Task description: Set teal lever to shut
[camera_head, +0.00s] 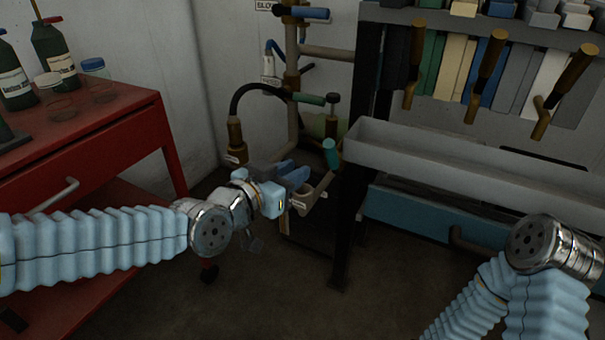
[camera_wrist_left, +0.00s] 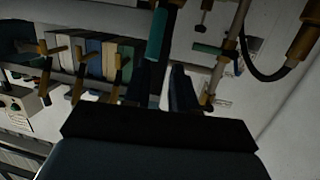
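The teal lever (camera_head: 330,153) has a short teal grip, tilted near upright, on the low pipework beside the dark rack post. It also shows in the left wrist view (camera_wrist_left: 157,35), standing near upright beyond the fingers. My left gripper (camera_head: 285,174) reaches in from the left, just left of and a little below the lever's grip. In the left wrist view its two dark fingers (camera_wrist_left: 161,82) stand apart with nothing seen between them. I cannot tell if they touch the lever. My right gripper is out of view; only part of that arm shows at the right.
A green-handled lever (camera_head: 308,99) and a blue-handled lever (camera_head: 305,12) sit higher on the pipe. A dark hose (camera_head: 250,92) curves at their left. A grey trough (camera_head: 460,168) and the dark post (camera_head: 357,170) stand right. A red cart (camera_head: 120,120) with bottles stands left.

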